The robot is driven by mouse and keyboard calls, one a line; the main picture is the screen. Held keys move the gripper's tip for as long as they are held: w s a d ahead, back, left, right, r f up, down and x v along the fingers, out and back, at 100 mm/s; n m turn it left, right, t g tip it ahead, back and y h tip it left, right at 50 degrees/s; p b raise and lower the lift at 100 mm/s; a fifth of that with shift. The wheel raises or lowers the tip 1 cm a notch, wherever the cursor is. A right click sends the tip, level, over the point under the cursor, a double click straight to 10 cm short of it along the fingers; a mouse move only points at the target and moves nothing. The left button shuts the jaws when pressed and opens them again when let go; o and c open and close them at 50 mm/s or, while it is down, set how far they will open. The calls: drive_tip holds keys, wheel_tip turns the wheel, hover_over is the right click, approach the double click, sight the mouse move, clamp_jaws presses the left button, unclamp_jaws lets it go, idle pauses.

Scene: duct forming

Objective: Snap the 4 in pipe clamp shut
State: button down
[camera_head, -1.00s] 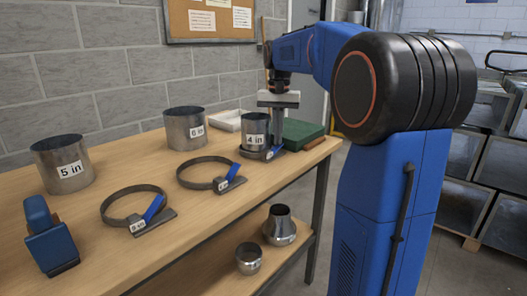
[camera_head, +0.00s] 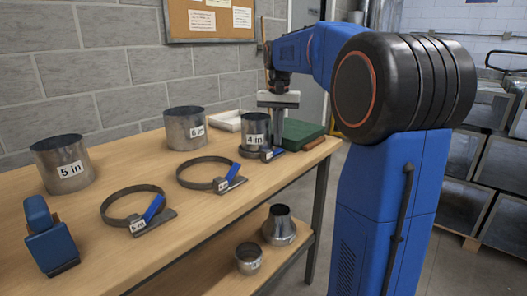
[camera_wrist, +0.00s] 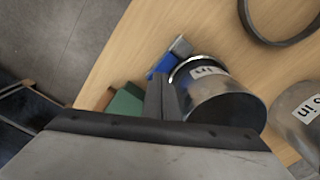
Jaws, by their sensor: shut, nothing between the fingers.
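The 4 in pipe (camera_head: 255,129) stands upright at the table's right end; it also shows in the wrist view (camera_wrist: 226,100). The 4 in clamp (camera_head: 247,153) lies around its base, mostly hidden by the pipe. Its blue lever (camera_head: 274,154) lies low at the pipe's right side and also shows in the wrist view (camera_wrist: 160,66). My gripper (camera_head: 278,142) points down just right of the pipe, above the lever. Its fingers (camera_wrist: 163,96) are shut and empty. I cannot tell whether they touch the lever or whether the clamp is latched.
Two larger clamps (camera_head: 133,222) (camera_head: 206,187) lie left on the table. The 5 in pipe (camera_head: 64,183) and 6 in pipe (camera_head: 184,142) stand behind them. A green box (camera_head: 303,134) and white tray (camera_head: 226,122) are near my gripper. A blue tool (camera_head: 49,240) stands front left.

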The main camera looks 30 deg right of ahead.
wheel_tip(320, 180, up, 6)
drive_tip(key=shift+r, duration=0.2)
idle(0.5)
drive_tip(key=shift+s, duration=0.1)
idle(0.3)
